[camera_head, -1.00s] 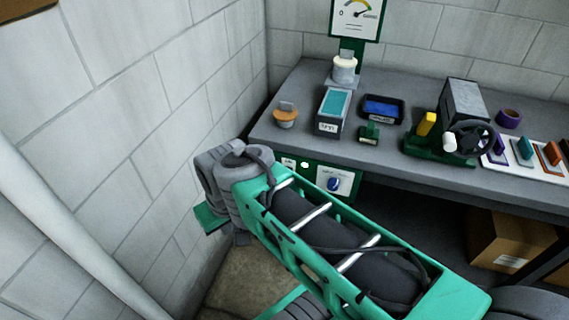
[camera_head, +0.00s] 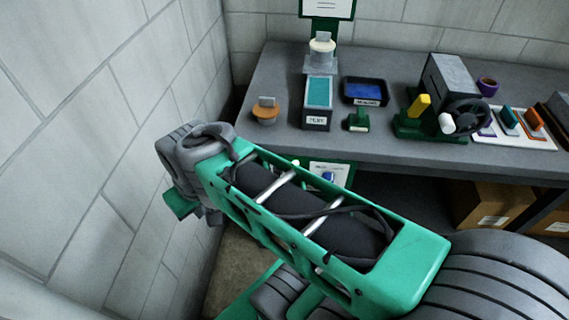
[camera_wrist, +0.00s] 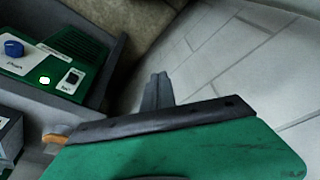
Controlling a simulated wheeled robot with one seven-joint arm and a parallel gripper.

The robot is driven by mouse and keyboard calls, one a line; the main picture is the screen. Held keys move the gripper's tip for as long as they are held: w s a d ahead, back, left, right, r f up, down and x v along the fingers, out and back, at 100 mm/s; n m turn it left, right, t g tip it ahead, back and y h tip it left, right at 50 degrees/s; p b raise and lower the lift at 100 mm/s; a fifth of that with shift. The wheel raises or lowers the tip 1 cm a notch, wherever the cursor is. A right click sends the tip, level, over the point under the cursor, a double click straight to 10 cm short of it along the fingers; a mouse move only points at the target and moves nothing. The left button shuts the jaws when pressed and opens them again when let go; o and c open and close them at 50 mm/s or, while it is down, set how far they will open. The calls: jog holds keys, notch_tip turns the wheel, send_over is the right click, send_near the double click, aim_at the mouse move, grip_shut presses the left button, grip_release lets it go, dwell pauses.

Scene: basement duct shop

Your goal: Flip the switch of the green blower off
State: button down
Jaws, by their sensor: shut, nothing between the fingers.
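A green panel (camera_wrist: 52,62) with a blue knob (camera_wrist: 13,48), a glowing whitish light (camera_wrist: 44,80) and a small black rocker switch (camera_wrist: 73,77) on a white plate shows at the left of the wrist view. I take it for the blower's panel; its lettering is too small to read, and I cannot tell which way the rocker is set. In the head view the panel (camera_head: 335,171) sits below the bench front, largely covered by my arm. My gripper (camera_wrist: 157,80) is shut and empty, to the right of the panel and apart from it. The head view hides its fingers.
The grey bench (camera_head: 400,148) carries an orange-based knob (camera_head: 265,112), a teal-topped box (camera_head: 318,100), a blue tray (camera_head: 366,92) and a handwheel machine (camera_head: 450,95). A block wall (camera_head: 120,130) stands close left of my arm. A cardboard box (camera_head: 490,203) is under the bench.

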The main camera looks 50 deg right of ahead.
jog(key=shift+d, duration=0.15)
jog(key=w+d+n+g+y+b, duration=0.1)
jog(key=w+d+n, duration=0.1)
jog(key=w+d, duration=0.3)
jog(key=w+d+n+b, duration=0.1)
jog(key=w+d, duration=0.1)
jog(key=d, duration=0.5)
jog(key=s+d+f+n, duration=0.1)
jog(key=d, duration=0.5)
jog(key=s+d+f+n+y, duration=0.1)
jog(key=d+f+n, duration=0.1)
jog(key=d, duration=0.5)
jog(key=s+d+f+n+y, duration=0.1)
jog(key=d+f, duration=0.1)
jog(key=d, duration=0.4)
jog(key=shift+s+d+f+b, duration=0.1)
jog(key=shift+s+d+b, duration=0.15)
jog(key=shift+b, duration=0.1)
jog(key=shift+w+a, duration=0.1)
